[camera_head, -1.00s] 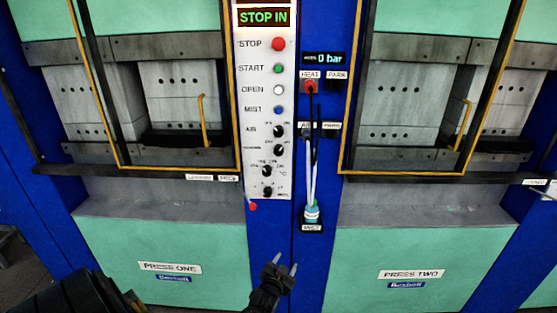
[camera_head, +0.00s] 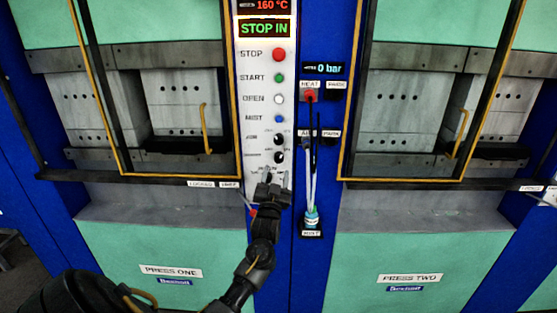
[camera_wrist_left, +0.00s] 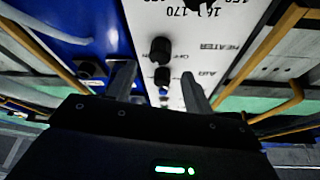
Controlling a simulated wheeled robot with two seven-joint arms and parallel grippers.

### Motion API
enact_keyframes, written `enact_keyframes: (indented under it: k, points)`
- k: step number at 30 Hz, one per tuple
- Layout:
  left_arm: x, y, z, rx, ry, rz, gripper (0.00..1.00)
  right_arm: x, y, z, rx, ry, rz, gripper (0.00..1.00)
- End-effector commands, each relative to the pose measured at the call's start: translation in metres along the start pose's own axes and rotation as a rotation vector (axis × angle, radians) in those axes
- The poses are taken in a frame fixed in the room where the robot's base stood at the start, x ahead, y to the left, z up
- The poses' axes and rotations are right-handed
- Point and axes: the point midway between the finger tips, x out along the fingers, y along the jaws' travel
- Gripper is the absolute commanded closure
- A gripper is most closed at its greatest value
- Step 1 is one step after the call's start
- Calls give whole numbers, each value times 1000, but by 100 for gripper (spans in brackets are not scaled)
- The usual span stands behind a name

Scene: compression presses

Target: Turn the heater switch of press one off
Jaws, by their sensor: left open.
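The heater switch (camera_head: 278,157) is a black rotary knob on the white control panel beside press one, just below the air knob (camera_head: 278,140). It also shows in the left wrist view (camera_wrist_left: 160,50), near the upside-down HEATER lettering. Which way its pointer faces is too small to tell. My left gripper (camera_head: 276,180) is open and empty, just below the heater switch in the head view. In the left wrist view its two fingers (camera_wrist_left: 157,75) stand apart, and the heater switch shows in the gap beyond their tips. They appear not to touch it. My right gripper is not in view.
A temperature dial (camera_head: 266,172) sits under the heater switch, partly behind my gripper. The stop button (camera_head: 278,55) and other buttons are above. A red plug (camera_head: 310,96) and hanging cables are to the right. Yellow-edged guard frames (camera_head: 237,110) flank the panel.

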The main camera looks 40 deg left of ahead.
Motion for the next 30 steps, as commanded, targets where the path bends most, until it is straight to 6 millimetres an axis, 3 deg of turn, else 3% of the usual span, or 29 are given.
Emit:
enact_keyframes:
  k: [3,9,22,30]
  points:
    - [25,-1,-4,1,1,0,48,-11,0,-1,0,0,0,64]
    - [50,-1,-1,0,0,0,48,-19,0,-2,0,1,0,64]
    - [58,0,0,0,0,1,48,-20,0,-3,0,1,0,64]
    - [58,0,0,-1,0,1,84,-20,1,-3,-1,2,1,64]
